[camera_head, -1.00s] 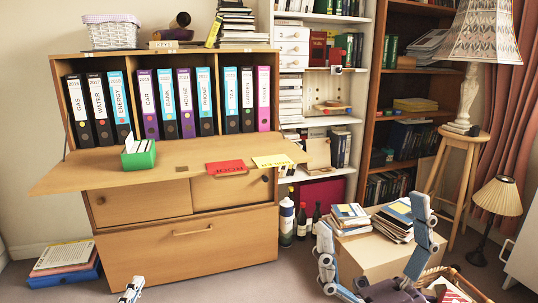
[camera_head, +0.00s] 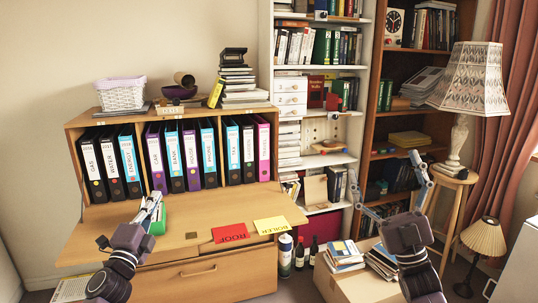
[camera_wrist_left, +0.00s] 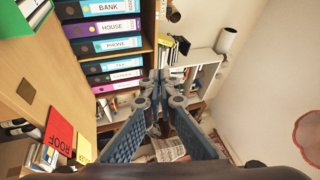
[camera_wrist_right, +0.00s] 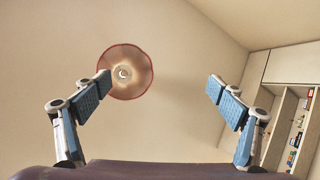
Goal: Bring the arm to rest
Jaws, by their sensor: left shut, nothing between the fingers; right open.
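My left gripper (camera_head: 150,207) is shut with nothing in it, in front of the fold-down flap of the bureau, and partly covers a green card box (camera_head: 159,226). In the left wrist view its fingers (camera_wrist_left: 161,78) meet at the tips. My right gripper (camera_head: 388,172) is open and empty, fingers pointing up, in front of the bookshelves. In the right wrist view its fingers (camera_wrist_right: 158,85) stand wide apart against bare wall and ceiling. Neither gripper clearly touches anything.
The bureau flap (camera_head: 190,236) holds a red ROOF folder (camera_head: 230,232) and a yellow BOILER folder (camera_head: 271,225). Several binders (camera_head: 175,160) stand behind. A cardboard box (camera_head: 352,288) with books is below the right gripper. A lamp (camera_head: 468,85) on a stool stands right.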

